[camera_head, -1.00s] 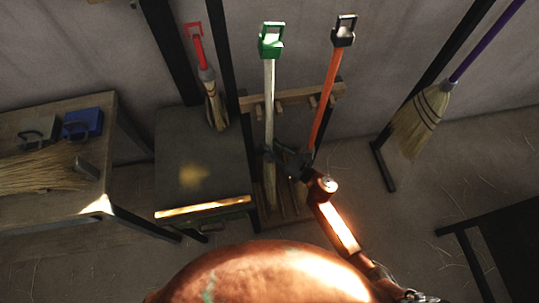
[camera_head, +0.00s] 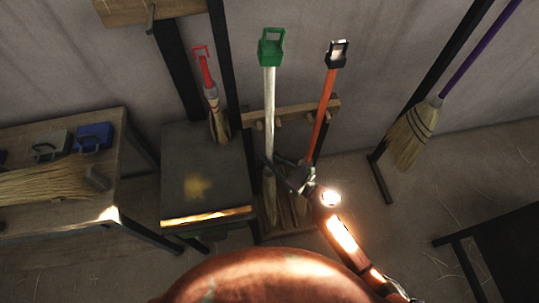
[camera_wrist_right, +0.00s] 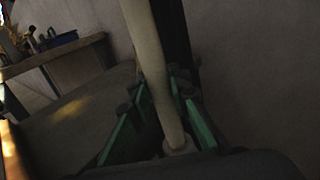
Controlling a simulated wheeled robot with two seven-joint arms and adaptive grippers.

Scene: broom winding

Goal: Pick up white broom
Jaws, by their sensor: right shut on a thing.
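The white broom (camera_head: 268,115) has a pale upright handle with a green loop cap on top. It stands in front of a wooden rack, left of an orange-handled broom (camera_head: 322,115). My right gripper (camera_head: 274,164) is shut on the white handle at its lower part. In the right wrist view, the white handle (camera_wrist_right: 150,60) runs between the green-padded fingers of my right gripper (camera_wrist_right: 163,110). The broom's lower end is partly hidden and dim in the head view. My left gripper is not in view.
The wooden rack (camera_head: 292,112) is close behind. A dark-topped stand (camera_head: 205,170) and a small red-handled broom (camera_head: 213,105) are to the left. A table (camera_head: 55,222) with blue and grey boxes is further left. A purple-handled broom (camera_head: 480,45) leans at right.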

